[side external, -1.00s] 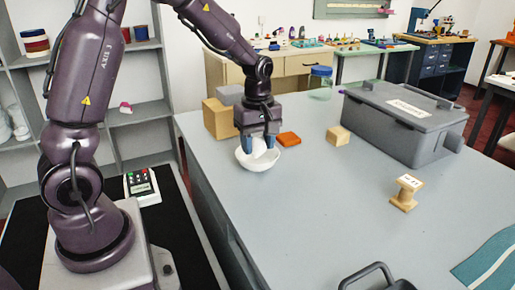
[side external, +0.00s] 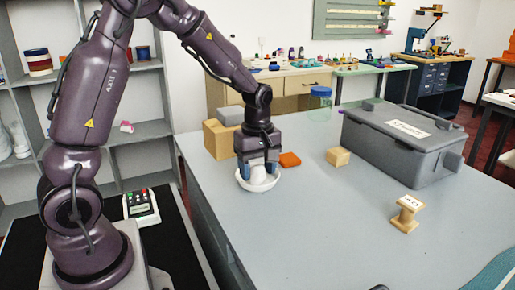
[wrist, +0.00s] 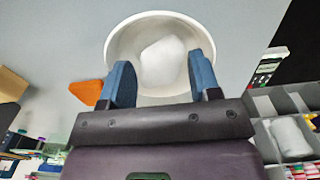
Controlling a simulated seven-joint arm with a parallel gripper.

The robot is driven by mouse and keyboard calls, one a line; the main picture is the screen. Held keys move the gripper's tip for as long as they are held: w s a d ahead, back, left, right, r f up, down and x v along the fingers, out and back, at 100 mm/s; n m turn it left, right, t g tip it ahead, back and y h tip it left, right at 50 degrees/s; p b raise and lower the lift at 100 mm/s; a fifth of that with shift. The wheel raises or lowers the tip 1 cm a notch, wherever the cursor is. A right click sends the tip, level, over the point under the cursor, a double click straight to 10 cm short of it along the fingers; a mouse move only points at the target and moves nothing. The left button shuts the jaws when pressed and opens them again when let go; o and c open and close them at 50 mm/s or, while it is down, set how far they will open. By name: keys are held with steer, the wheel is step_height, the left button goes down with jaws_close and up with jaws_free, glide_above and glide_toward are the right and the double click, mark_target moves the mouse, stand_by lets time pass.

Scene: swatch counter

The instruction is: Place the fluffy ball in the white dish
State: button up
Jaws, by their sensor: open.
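The white fluffy ball (wrist: 163,62) lies inside the round white dish (wrist: 121,42), as the wrist view shows. In the side view the ball (side external: 258,173) shows as a white patch between my fingers, and the dish (side external: 258,187) stands on the grey counter. My gripper (side external: 258,172) points down over the dish with its fingertips at the rim or just inside it. In the wrist view my gripper (wrist: 162,75) is open, with one blue finger on each side of the ball. Small gaps show between the fingers and the ball.
A flat orange piece (side external: 290,159) lies just right of the dish. Cardboard-coloured boxes (side external: 218,140) stand behind it. The front of the counter is clear.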

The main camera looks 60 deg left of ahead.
mark_target(258, 166)
step_height(258, 166, up, 10)
steer(key=s+d+r+m+t, duration=0.2)
steer(key=s+d+m, duration=0.3)
steer(key=s+m, duration=0.3)
steer(key=s+d+r+m+t, duration=0.3)
steer(key=s+d+m, duration=0.2)
steer(key=s+m, duration=0.3)
steer(key=shift+d+r+m+t, duration=0.25)
steer(key=shift+r+m+t, duration=0.05)
steer(key=shift+m, duration=0.7)
